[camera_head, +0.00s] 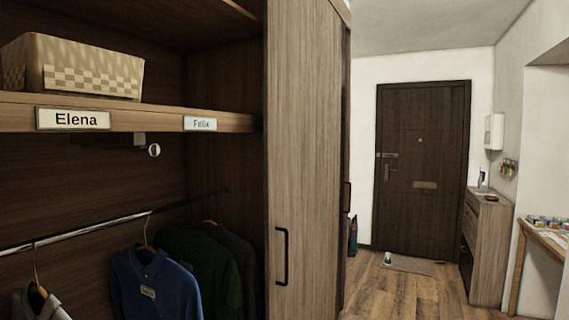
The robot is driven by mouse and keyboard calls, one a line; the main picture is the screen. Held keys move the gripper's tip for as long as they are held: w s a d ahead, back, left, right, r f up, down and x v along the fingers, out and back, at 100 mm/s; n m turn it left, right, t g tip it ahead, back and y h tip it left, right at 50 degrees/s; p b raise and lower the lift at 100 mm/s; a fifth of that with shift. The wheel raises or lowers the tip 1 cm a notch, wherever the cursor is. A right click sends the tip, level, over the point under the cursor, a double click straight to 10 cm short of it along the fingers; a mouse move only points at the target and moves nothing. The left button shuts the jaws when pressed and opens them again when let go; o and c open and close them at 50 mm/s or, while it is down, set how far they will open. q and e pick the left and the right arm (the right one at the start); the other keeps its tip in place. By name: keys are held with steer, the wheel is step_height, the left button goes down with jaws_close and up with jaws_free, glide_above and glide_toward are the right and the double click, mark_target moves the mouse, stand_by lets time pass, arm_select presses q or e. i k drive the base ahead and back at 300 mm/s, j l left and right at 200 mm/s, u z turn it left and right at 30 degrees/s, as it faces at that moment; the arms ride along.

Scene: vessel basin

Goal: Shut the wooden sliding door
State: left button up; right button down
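The wooden sliding door (308,130) is a tall brown panel in the middle of the head view. It has a black bar handle (281,256) low on its left side. The wardrobe (150,118) to its left stands open, with its shelf, rail and clothes showing. Part of another dark edge with a black handle (346,197) shows just right of the panel. The lower end of the door is cut off by the picture. Neither of my grippers is in view.
A woven basket (85,66) sits on the shelf. Shirts (155,285) hang from the metal rail (90,232). A cabinet (487,245) and a table (541,240) stand along the right wall.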

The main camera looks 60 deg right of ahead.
mark_target(304, 44)
steer(key=l+z, duration=0.35)
steer(key=z, duration=0.15)
steer(key=l+z, duration=0.7)
steer(key=z, duration=0.25)
steer(key=i+l+z, duration=0.15)
steer(key=l+z, duration=0.15)
steer(key=z, duration=0.2)
steer(key=i+l+z, duration=0.15)
steer(key=i+z, duration=0.15)
steer(key=i, duration=0.15)
steer(key=i+l+z, duration=0.1)
steer(key=i+z, duration=0.55)
steer(key=i, duration=1)
steer(key=i+u, duration=0.15)
steer(key=i, duration=0.5)
steer(key=i+l+u, duration=0.15)
steer(key=i, duration=0.45)
